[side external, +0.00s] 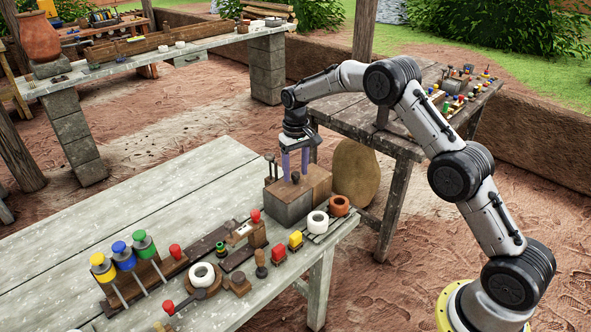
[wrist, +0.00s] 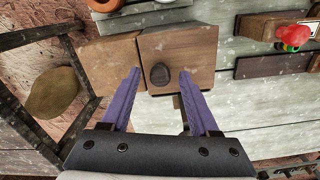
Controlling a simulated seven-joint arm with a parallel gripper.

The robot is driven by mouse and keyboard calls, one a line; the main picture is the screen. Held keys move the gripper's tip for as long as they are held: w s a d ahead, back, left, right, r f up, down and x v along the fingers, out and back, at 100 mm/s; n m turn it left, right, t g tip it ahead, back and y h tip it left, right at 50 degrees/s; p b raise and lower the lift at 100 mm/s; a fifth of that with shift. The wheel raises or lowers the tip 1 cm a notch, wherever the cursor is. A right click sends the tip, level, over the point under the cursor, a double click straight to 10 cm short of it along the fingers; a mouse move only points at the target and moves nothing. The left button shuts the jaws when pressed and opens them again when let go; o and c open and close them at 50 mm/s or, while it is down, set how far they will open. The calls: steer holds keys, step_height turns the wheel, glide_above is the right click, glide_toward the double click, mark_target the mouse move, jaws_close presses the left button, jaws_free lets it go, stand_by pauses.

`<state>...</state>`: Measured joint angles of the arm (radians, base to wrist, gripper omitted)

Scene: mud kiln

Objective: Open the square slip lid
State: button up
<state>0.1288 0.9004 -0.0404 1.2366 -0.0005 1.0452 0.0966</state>
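The square slip lid (side external: 306,181) is a flat brown wooden top on a grey box (side external: 288,208) at the far right end of the near table. A small dark round knob (wrist: 160,76) stands on the lid, which also shows in the wrist view (wrist: 192,50). My gripper (side external: 295,174) points down over it with purple fingers. In the wrist view my gripper (wrist: 160,73) is open, with a fingertip on either side of the knob and gaps to both. I cannot tell whether the tips are level with the knob or just above it. The lid lies flat on the box.
A white ring (side external: 317,222) and an orange-brown pot (side external: 339,205) stand close in front of the box. Red and yellow pieces and coloured-knob levers (side external: 123,253) crowd the table's front. The table's left and back are clear. A side bench (side external: 352,122) stands behind.

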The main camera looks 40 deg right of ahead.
jaws_close()
steer(key=shift+d, duration=0.1)
stand_by(1.2)
